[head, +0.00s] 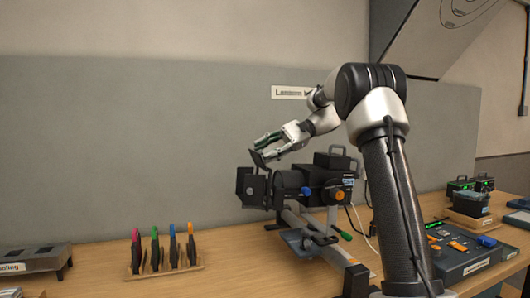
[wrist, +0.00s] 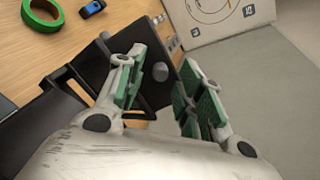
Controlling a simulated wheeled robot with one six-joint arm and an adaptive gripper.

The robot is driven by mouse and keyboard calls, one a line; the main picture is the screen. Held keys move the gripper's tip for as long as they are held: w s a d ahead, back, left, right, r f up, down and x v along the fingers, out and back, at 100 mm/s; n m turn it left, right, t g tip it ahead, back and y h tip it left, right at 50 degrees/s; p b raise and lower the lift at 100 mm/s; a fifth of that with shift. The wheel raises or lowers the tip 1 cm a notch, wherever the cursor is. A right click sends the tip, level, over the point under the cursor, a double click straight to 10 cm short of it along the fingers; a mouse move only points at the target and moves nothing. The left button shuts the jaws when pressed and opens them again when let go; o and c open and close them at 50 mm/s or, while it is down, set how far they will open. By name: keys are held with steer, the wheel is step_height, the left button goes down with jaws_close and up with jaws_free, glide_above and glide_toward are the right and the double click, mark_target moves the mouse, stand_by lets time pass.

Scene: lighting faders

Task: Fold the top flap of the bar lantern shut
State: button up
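The bar lantern (head: 296,183) is a black box-shaped lamp clamped on a bar above the bench, its front facing left. Dark flaps surround its front end. The top flap (head: 258,160) tilts upward from the front's upper edge. My gripper (head: 260,148) is just above and beside this flap, reaching down from the right. In the wrist view the green-padded fingers (wrist: 164,62) are apart. A dark flap plate (wrist: 152,92) with a round grey knob (wrist: 160,72) shows behind and between them. I cannot tell whether a finger touches it.
Coloured clips (head: 172,249) stand in a wooden rack at left, near a grey unit (head: 32,262). A control desk with faders (head: 470,250) is at right. Green tape (wrist: 42,14) and a small blue item (wrist: 92,9) lie on the bench. The grey wall panel (head: 120,150) stands behind.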

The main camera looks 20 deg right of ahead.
steer(key=v, duration=0.7)
steer(key=shift+d, duration=0.25)
steer(key=shift+o, duration=0.4)
